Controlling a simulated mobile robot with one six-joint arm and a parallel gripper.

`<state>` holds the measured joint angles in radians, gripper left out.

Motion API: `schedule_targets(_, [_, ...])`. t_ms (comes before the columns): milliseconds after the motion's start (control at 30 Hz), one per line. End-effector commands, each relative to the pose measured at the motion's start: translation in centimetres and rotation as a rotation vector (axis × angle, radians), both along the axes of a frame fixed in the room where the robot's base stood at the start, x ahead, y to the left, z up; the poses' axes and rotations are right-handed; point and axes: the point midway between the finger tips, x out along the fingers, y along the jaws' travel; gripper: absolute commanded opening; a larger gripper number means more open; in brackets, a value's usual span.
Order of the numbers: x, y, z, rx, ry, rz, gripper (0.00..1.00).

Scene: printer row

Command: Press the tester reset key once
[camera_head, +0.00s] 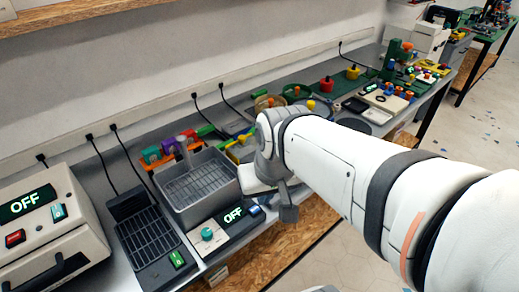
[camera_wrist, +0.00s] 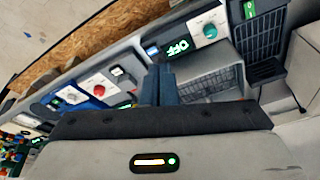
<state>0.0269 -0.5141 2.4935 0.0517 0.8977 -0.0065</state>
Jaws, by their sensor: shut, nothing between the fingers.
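My gripper (camera_head: 288,212) hangs above the front edge of the bench, right of the basket unit. Its two dark fingers also show in the wrist view (camera_wrist: 158,84), together and empty, pointing toward the row of control panels. The nearest panel (camera_head: 222,232) has a teal knob (camera_head: 207,234), an OFF display (camera_head: 233,215) and a blue key (camera_head: 254,210). In the wrist view, another panel has a red knob (camera_wrist: 99,90) and a small white switch (camera_wrist: 117,71). I cannot tell which key is the tester reset key. The gripper seems apart from the panels.
A beige box (camera_head: 52,235) with an OFF display and a dark rack (camera_head: 146,236) stand at left. A grey basket (camera_head: 199,187) sits beside them. Coloured parts and round trays (camera_head: 296,92) fill the bench behind my arm. Open floor (camera_head: 330,262) lies in front.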

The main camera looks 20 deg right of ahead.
Motion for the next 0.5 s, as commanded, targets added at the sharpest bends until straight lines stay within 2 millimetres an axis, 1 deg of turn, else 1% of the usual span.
schedule_targets(67, [1.1,0.0,-0.5,0.077,0.034,-0.071,0.00])
schedule_targets(133, [2.5,0.0,-1.2,0.178,0.068,-0.178,0.00])
schedule_targets(267, [6.4,-0.7,-2.8,0.410,0.123,-0.451,0.00])
schedule_targets(300, [7.8,-1.3,-3.3,0.483,0.132,-0.544,0.00])
schedule_targets(367, [9.8,-2.4,-4.1,0.589,0.143,-0.687,0.00])
schedule_targets(400, [11.1,-3.5,-4.7,0.656,0.145,-0.784,0.00])
schedule_targets(467, [12.9,-5.3,-5.6,0.750,0.145,-0.926,0.00])
schedule_targets(500, [14.0,-6.6,-6.3,0.809,0.141,-1.017,0.00])
